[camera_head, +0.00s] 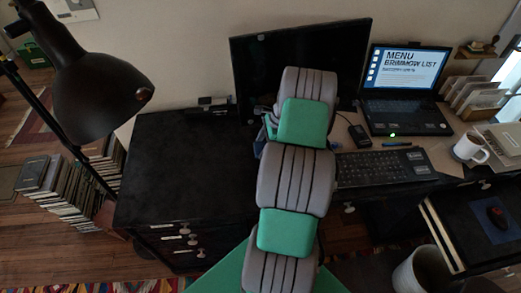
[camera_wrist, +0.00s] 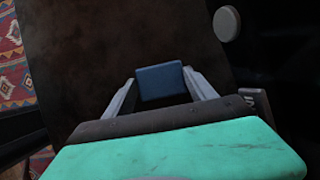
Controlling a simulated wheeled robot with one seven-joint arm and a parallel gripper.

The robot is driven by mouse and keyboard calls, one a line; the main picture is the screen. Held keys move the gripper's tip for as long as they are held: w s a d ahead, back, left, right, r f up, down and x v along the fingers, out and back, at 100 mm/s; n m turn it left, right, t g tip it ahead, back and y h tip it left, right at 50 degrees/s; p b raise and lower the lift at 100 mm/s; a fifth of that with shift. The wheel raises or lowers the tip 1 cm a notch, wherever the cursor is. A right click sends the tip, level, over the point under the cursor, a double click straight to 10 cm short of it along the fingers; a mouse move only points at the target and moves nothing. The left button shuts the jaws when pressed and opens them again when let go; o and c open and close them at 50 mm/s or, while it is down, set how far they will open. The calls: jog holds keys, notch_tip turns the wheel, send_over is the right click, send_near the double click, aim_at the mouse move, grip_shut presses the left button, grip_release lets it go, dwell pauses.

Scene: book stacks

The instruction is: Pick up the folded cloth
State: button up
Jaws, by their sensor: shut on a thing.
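The folded cloth (camera_wrist: 161,84) shows as a small dark blue block in the wrist view, between the two grey fingers of my gripper (camera_wrist: 159,76). The fingers press on its left and right sides, so my gripper is shut on it. Below and behind it in that view is a dark, worn surface; I cannot tell how far the cloth is from it. In the head view my arm reaches over the desk and hides most of the gripper and the cloth. Only a bluish bit shows at the arm's left edge, and I cannot tell what it is.
A monitor (camera_head: 247,72) stands just behind my arm. A laptop (camera_head: 404,116), keyboard (camera_head: 385,168) and white mug (camera_head: 469,149) are to the right. A black lamp (camera_head: 95,95) rises at the left. The dark desk top (camera_head: 180,165) left of my arm is mostly clear.

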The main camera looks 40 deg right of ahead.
jog(key=c, duration=0.3)
jog(key=shift+r+b, duration=0.3)
jog(key=shift+r, duration=0.35)
jog(key=s+a+r+b, duration=0.2)
jog(key=s+a+r, duration=0.5)
jog(key=s+r, duration=0.4)
jog(key=shift+s+a+r, duration=0.35)
jog(key=shift+s+r, duration=0.05)
